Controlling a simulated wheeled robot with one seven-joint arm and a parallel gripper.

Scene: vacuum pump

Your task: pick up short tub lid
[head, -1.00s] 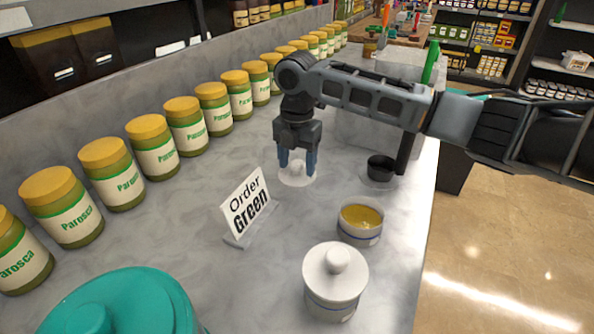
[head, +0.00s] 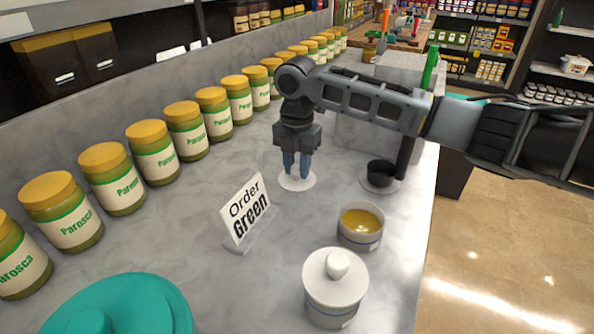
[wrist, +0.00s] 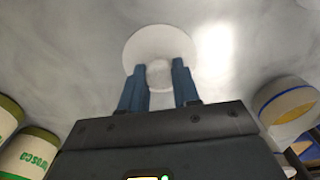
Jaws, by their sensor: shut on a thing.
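The short tub lid (head: 297,182) is a flat white disc with a round knob, lying on the grey marbled counter. In the wrist view the lid (wrist: 150,42) shows its disc beyond my fingertips, with the knob (wrist: 159,74) between them. My gripper (head: 296,172) points down at the lid, with its blue fingers close together. It also shows in the wrist view (wrist: 159,70), shut on the knob. The fingers hide the knob in the head view. An open white tub (head: 360,227) with yellow contents stands nearer, to the right of the sign.
A white lidded tub (head: 335,290) stands at the front, with a teal lidded container (head: 125,310) at front left. An "Order Green" sign (head: 246,212) stands just left of the open tub. A small black cup (head: 380,173) is right of my gripper. Jars (head: 111,178) line the left.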

